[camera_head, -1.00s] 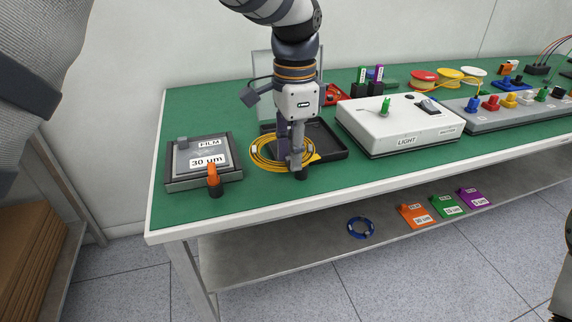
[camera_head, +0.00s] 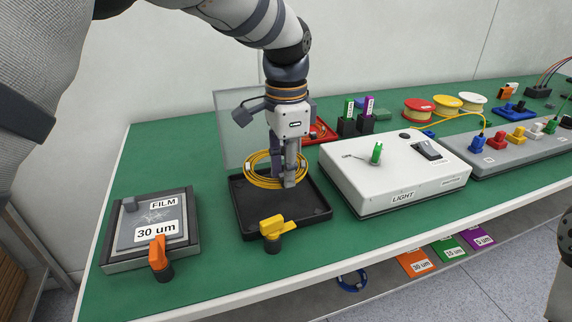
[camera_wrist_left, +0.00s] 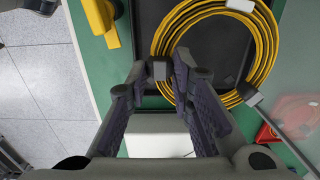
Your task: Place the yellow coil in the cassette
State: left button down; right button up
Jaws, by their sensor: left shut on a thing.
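The yellow coil (camera_head: 262,170) is a flat ring of several turns with light ties; it also shows in the wrist view (camera_wrist_left: 267,45). My left gripper (camera_head: 283,182), seen in the wrist view too (camera_wrist_left: 167,78), is shut on the coil's near edge. The cassette is an open black tray (camera_head: 300,212) with a yellow latch (camera_head: 271,228) at its front and a clear lid (camera_head: 232,125) standing open behind. My right gripper is not in view.
A closed film cassette (camera_head: 150,222) with an orange latch sits left of the tray. A white light box (camera_head: 393,180) stands close on the right. Black holders (camera_head: 356,125) and a red item (camera_head: 320,134) are behind. Green table surface is bare between the two cassettes.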

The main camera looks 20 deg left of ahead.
pick_arm(q)
send_over(286, 215)
jog(key=shift+f, duration=3.6)
jog(key=shift+f, duration=0.6)
jog(key=c, duration=1.3)
grip_release()
jog(key=shift+c, duration=0.2)
notch_tip(286, 215, up, 12)
jog(key=shift+r, duration=0.1)
